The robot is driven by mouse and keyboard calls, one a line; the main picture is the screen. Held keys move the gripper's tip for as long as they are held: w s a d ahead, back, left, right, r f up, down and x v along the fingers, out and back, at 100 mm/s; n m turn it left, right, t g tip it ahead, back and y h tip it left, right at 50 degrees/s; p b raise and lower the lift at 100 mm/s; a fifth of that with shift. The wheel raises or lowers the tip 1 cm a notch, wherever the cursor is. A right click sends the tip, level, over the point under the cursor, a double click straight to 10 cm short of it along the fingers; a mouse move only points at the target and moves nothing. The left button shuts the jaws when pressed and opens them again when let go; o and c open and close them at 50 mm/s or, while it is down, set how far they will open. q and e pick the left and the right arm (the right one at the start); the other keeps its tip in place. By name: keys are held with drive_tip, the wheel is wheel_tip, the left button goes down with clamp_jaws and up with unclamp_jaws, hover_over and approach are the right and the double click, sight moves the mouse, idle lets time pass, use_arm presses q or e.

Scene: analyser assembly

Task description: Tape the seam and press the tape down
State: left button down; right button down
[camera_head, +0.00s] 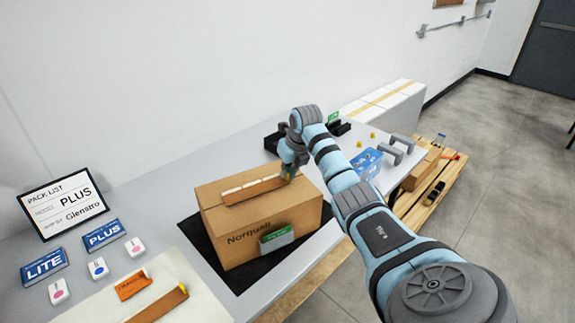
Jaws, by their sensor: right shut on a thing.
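A closed cardboard box (255,238) marked "Norquell" stands on a dark mat (204,244) on the bench. A brown tape strip (256,192) lies along the seam on its top, with pale patches along its far edge. My right gripper (289,175) is at the strip's right end, shut on it; the fingertips are small and partly hidden. I cannot tell whether the whole strip touches the box. Another brown tape strip (158,305) lies on a pale sheet (198,302) at the front left. My left gripper is out of view.
An orange label (133,284), blue PLUS (104,234) and LITE (44,266) cards and a pack list sign (62,204) are at left. A blue carton (367,163) and grey handles (396,150) stand at right. A wooden pallet (428,198) is beyond the bench edge.

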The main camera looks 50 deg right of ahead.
drive_tip(key=shift+f, duration=0.15)
idle(0.7)
drive_tip(key=c, duration=1.7)
unclamp_jaws()
wheel_tip(320, 180, up, 7)
drive_tip(key=p, duration=0.7)
drive_tip(key=shift+c, duration=0.6)
